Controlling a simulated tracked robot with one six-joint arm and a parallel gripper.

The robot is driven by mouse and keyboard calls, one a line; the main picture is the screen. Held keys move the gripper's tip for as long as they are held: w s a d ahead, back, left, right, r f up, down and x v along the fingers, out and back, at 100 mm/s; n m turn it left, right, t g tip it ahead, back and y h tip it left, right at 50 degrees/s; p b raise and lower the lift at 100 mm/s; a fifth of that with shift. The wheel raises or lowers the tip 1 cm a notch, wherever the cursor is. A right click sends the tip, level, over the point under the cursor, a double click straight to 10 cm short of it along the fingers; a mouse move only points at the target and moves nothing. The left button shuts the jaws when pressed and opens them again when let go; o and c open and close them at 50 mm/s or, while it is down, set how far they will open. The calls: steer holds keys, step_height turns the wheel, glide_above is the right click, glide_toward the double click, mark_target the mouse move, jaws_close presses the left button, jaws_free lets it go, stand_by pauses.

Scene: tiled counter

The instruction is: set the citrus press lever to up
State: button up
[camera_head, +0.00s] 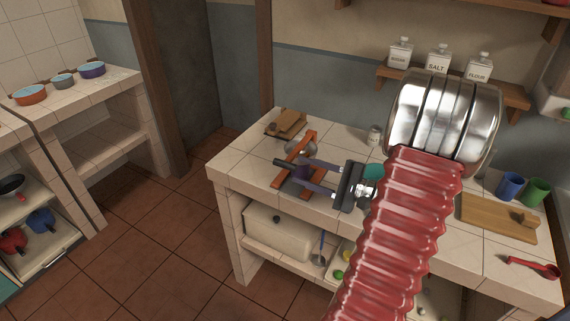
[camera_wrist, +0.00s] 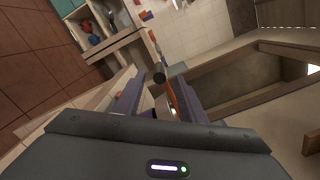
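The citrus press (camera_head: 308,145) stands on the left part of the tiled counter. It has an orange-red frame with a metal part beside it, partly hidden by my gripper. My gripper (camera_head: 285,174) reaches in from the right, its two purple fingers spread apart at the press. In the wrist view an orange bar of the press (camera_wrist: 172,95) and a dark round knob (camera_wrist: 159,77) show between the fingers, which look apart from each other. Whether either finger touches the press, and the lever's exact angle, I cannot tell.
A salt-type jar (camera_head: 374,135), a cutting board (camera_head: 498,217), a blue cup (camera_head: 510,186), a green cup (camera_head: 537,191) and a red utensil (camera_head: 533,266) are on the counter. My red arm covers its middle.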

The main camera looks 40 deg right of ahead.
mark_target(284, 161)
steer(key=shift+x, duration=3.5)
jaws_close()
steer(key=shift+d, duration=0.2)
steer(key=shift+a, duration=0.2)
